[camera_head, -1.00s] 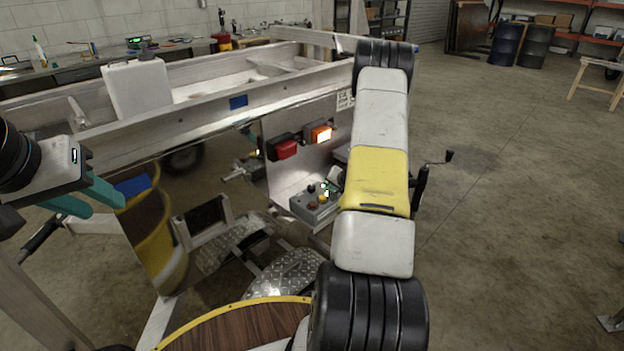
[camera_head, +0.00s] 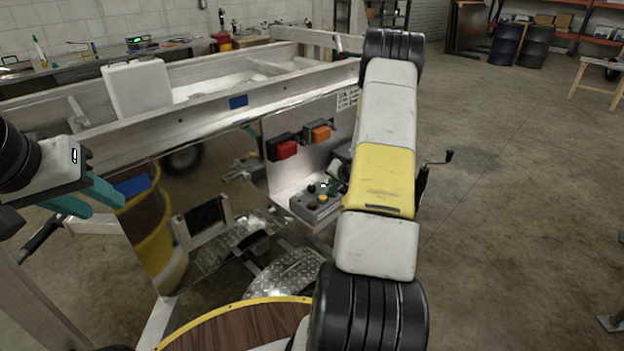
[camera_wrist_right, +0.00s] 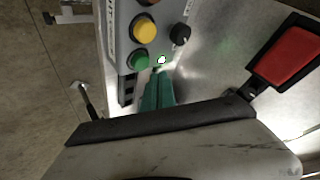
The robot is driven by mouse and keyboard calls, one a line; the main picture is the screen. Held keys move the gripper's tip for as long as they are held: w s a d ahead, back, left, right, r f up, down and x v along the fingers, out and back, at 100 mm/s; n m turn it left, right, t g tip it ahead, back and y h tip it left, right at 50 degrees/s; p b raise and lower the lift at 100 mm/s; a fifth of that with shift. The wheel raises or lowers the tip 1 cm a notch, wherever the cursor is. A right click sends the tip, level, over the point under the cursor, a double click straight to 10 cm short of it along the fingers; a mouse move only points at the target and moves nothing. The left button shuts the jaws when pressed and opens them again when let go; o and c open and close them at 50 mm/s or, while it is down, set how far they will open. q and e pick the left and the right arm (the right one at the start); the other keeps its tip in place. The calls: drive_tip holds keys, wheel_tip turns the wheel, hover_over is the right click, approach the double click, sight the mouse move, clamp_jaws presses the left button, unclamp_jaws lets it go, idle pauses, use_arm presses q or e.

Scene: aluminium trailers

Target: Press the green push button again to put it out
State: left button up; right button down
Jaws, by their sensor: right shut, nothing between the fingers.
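The grey control box (camera_head: 315,207) sits on the trailer's metal plate in the head view, partly behind my right arm. In the right wrist view its green push button (camera_wrist_right: 138,59) shows plain green beside a yellow button (camera_wrist_right: 145,30). A small bright white-green spot (camera_wrist_right: 161,60) lies right of it. My right gripper (camera_wrist_right: 157,72) is shut and empty, its teal fingertips just below that spot and close to the green button; I cannot tell whether they touch anything. My left gripper (camera_head: 102,200) is at the left with teal fingers apart, away from the box.
A red lamp (camera_head: 286,150) and an unlit orange lamp (camera_head: 321,133) are mounted above the box. A black knob (camera_wrist_right: 180,34) is beside the yellow button. Open floor lies to the right.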

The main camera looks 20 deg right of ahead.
wheel_tip(320, 180, up, 5)
drive_tip(key=shift+f, duration=0.1)
idle(0.3)
idle(1.7)
